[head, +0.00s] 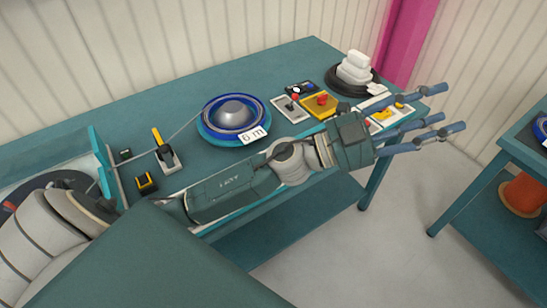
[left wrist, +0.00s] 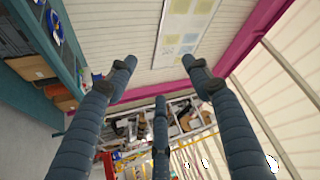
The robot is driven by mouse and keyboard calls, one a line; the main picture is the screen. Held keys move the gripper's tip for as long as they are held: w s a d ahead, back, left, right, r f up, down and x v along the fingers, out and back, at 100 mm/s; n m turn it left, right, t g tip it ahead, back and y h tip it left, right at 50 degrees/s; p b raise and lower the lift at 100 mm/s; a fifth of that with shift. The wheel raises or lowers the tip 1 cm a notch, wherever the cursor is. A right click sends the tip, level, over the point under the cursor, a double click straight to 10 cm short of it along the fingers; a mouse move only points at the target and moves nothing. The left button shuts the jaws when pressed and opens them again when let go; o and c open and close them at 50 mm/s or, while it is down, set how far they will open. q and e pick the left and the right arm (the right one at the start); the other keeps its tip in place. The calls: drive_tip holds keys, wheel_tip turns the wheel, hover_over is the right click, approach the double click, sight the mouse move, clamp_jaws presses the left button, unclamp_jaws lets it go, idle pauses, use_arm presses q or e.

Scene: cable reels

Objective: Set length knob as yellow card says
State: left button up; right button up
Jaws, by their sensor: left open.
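A pale panel (head: 372,103) with small yellow and red parts lies at the right end of the teal bench, partly hidden by my left gripper (head: 446,108). I cannot tell whether one of these parts is the length knob or the yellow card, and no writing on them is readable. My left gripper is open and empty, its three fingers spread and pointing right, past the bench end. In the left wrist view its fingers (left wrist: 160,85) also show apart with nothing between them. My right gripper is not in view.
On the bench (head: 285,65) are a blue reel (head: 211,118) tagged "6 m", a yellow box with a red button (head: 320,103), a lever box (head: 286,108), a black coil with white blocks (head: 355,72) and a yellow-handled clamp (head: 165,155). A second bench (head: 480,205) stands right, beyond open floor.

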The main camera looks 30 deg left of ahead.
use_arm(q)
drive_tip(key=s+d+f+m+g+y, duration=0.1)
drive_tip(key=s+f+m+g, duration=0.1)
drive_tip(key=f+m+g, duration=0.35)
drive_tip(key=s+d+f+m+g+y, duration=0.1)
drive_tip(key=s+d+f+m+g, duration=0.1)
drive_tip(key=f+m+g, duration=0.35)
drive_tip(key=w+a+f+g+y, duration=0.2)
drive_tip(key=a+f+y, duration=0.55)
drive_tip(key=a, duration=0.35)
drive_tip(key=a+f+n+g+y, duration=0.1)
drive_tip(key=a+n+y, duration=0.5)
drive_tip(key=a, duration=1.8)
wheel_tip(320, 180, down, 11)
drive_tip(key=shift+s+d+r+m+y+p, duration=0.1)
drive_tip(key=shift+d+r+m+y+p, duration=0.05)
drive_tip(key=shift+m+y+p, duration=0.85)
drive_tip(key=shift+c, duration=0.3)
